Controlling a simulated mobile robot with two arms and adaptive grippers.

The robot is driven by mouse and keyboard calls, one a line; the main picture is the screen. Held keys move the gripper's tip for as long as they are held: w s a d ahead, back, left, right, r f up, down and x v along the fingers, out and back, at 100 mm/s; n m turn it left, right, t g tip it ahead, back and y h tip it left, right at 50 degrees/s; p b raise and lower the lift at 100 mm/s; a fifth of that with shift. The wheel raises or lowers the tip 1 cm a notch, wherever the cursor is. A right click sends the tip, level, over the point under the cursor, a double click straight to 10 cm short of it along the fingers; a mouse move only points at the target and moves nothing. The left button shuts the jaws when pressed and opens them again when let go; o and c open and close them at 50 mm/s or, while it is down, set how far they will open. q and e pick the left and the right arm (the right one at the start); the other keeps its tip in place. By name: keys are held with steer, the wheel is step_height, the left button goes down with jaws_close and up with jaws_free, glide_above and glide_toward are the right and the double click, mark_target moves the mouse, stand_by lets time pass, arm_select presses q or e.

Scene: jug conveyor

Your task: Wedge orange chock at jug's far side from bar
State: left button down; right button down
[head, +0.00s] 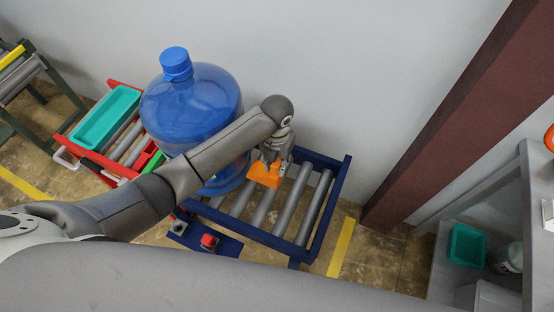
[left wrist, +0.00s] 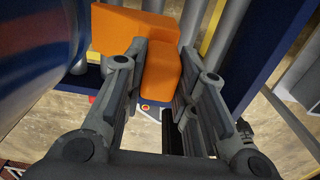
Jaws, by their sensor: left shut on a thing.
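The blue water jug (head: 190,105) stands upright on the roller conveyor. My left arm crosses in front of its lower part. My left gripper (head: 272,160) is to the right of the jug, shut on the orange chock (head: 265,176), just above or on the rollers; I cannot tell which. In the left wrist view the chock (left wrist: 140,35) shows between and beyond the fingers (left wrist: 160,85), and the jug (left wrist: 35,50) is at the left edge, close to the chock. The bar is not clearly seen. My right gripper is not in view.
The blue-framed conveyor (head: 325,210) has bare grey rollers right of the chock. A red-framed section with a teal tray (head: 105,117) lies left of the jug. A red button (head: 209,241) sits at the front. A brown post (head: 450,110) and grey shelf (head: 445,250) stand at right.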

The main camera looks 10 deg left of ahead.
arm_select(q)
steer(key=shift+w+f, duration=0.1)
step_height(320, 180, down, 4)
steer(key=b, duration=0.3)
steer(key=shift+f+b, duration=0.1)
steer(key=shift+b, duration=0.25)
steer(key=shift+f+b, duration=0.95)
steer(key=shift+f, duration=0.3)
steer(key=shift+f+b, duration=0.45)
steer(key=shift+f, duration=0.1)
steer(key=shift+a, duration=0.35)
steer(key=shift+w+a, duration=0.15)
steer(key=shift+a, duration=0.45)
steer(key=c, duration=1.1)
jaws_free()
